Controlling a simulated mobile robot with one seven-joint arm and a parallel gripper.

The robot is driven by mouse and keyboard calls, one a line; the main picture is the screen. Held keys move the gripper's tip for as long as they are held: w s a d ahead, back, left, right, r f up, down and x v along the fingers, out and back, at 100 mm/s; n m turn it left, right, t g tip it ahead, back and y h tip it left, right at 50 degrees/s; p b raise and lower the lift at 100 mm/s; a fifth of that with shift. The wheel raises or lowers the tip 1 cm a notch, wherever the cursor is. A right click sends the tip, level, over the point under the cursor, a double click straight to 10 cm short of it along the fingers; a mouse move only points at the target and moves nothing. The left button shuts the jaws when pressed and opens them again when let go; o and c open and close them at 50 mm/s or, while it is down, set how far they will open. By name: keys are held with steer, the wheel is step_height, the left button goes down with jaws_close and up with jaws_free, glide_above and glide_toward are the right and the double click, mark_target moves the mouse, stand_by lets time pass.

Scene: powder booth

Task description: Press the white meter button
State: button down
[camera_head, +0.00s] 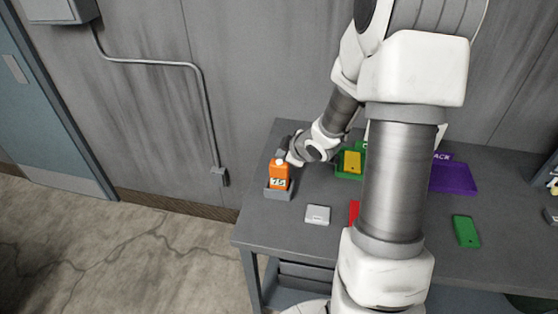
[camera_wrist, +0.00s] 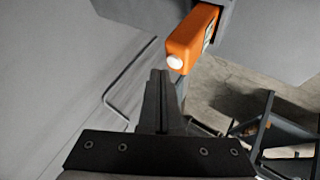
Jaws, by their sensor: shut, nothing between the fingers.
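The orange meter (camera_head: 279,174) stands upright in a grey holder (camera_head: 278,192) at the left end of the table, with a dark number on a pale display. In the wrist view the orange meter (camera_wrist: 193,38) shows with the round white button (camera_wrist: 175,62) on its end facing me. My gripper (camera_wrist: 160,74) is shut and empty, its tips just left of and below the button in that view. A small gap shows between tips and button. In the head view my gripper (camera_head: 282,155) is by the meter's top, and the button is hard to make out.
A light grey box (camera_head: 317,214) lies right of the holder. A green tray with a yellow piece (camera_head: 352,162), a red piece (camera_head: 354,212), a purple tray (camera_head: 453,178) and a green piece (camera_head: 466,230) lie farther right. The wall stands behind the table (camera_head: 257,234).

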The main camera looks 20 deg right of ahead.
mark_target(282, 164)
stand_by(0.4)
steer(key=shift+f+b, duration=0.4)
steer(key=shift+f, duration=0.1)
steer(key=shift+f, duration=0.15)
stand_by(0.4)
steer(key=shift+r+p, duration=0.45)
steer(key=shift+r, duration=0.2)
step_height(282, 164, up, 6)
steer(key=p, duration=0.5)
steer(key=shift+p, duration=0.35)
